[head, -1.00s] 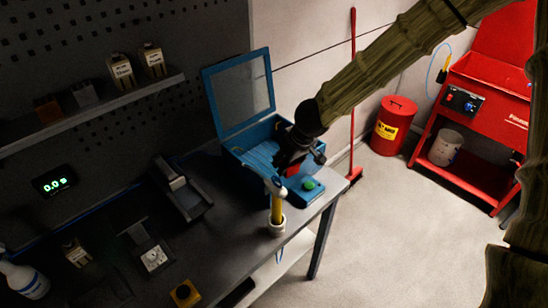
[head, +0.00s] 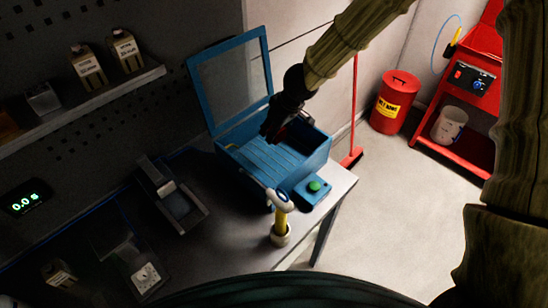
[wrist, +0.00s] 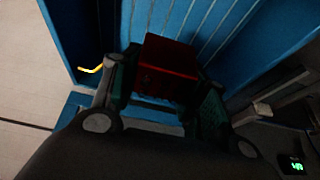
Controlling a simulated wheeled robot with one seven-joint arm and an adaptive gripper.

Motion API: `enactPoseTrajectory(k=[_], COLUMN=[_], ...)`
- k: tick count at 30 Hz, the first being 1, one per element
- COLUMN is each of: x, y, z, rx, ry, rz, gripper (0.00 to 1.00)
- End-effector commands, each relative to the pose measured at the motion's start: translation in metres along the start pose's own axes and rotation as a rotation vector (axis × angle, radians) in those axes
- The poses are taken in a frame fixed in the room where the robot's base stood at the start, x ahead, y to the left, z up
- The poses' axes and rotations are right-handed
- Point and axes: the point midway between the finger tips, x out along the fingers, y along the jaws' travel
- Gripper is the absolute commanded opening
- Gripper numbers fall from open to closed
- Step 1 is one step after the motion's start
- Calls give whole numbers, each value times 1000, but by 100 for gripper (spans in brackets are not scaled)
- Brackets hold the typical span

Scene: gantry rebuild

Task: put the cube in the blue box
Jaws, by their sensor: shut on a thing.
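The red cube (wrist: 168,68) sits between the two fingers of my gripper (wrist: 160,95) in the wrist view. My gripper is shut on it. The blue box (head: 297,163) stands on the workbench with its windowed lid (head: 228,85) raised. In the head view my gripper (head: 276,130) is over the open box, toward its back. Only a sliver of dark red shows beside the fingers there. Behind the cube, the wrist view shows the ribbed blue surface of the box (wrist: 225,25). I cannot tell how high the cube is above it.
A small blue box with a green button (head: 314,186) sits at the front of the blue box. A grey tray device (head: 172,193) is to the left. A red bin (head: 395,103) stands on the floor behind.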

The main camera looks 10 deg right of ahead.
Motion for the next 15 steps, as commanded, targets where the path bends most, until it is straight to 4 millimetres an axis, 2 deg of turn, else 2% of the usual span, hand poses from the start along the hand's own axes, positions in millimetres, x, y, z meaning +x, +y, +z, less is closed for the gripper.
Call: enactPoseTrajectory(k=[1, 8, 15], x=[7, 27, 59], y=[0, -1, -1], z=[2, 7, 21], rx=[-1, -5, -4], ry=[0, -2, -2], rz=[0, -2, -3], gripper=[13, 13, 13])
